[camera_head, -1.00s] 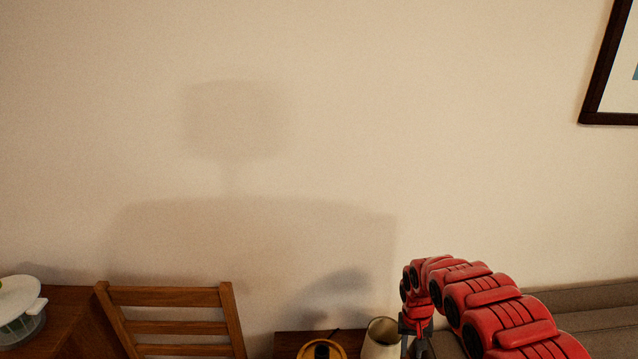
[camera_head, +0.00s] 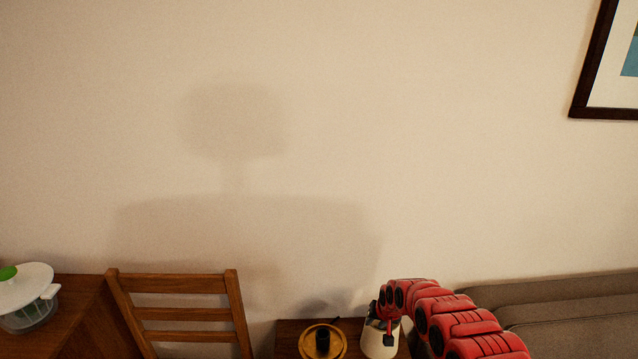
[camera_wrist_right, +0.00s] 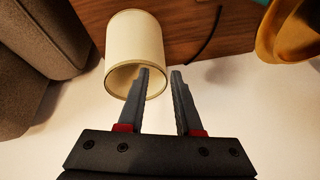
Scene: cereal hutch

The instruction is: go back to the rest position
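My right arm comes in from the lower right of the head view. Its right gripper (camera_head: 378,320) is small there, in front of a cream cylindrical cup (camera_head: 380,344). My left gripper is not in view.
A brown surface (camera_head: 290,326) bears the cup and a round golden object (camera_head: 322,341). A wooden chair (camera_head: 180,312) stands to the left, then a table (camera_head: 78,290) with a white-lidded bowl (camera_head: 28,290). A brown sofa (camera_head: 570,297) is at right.

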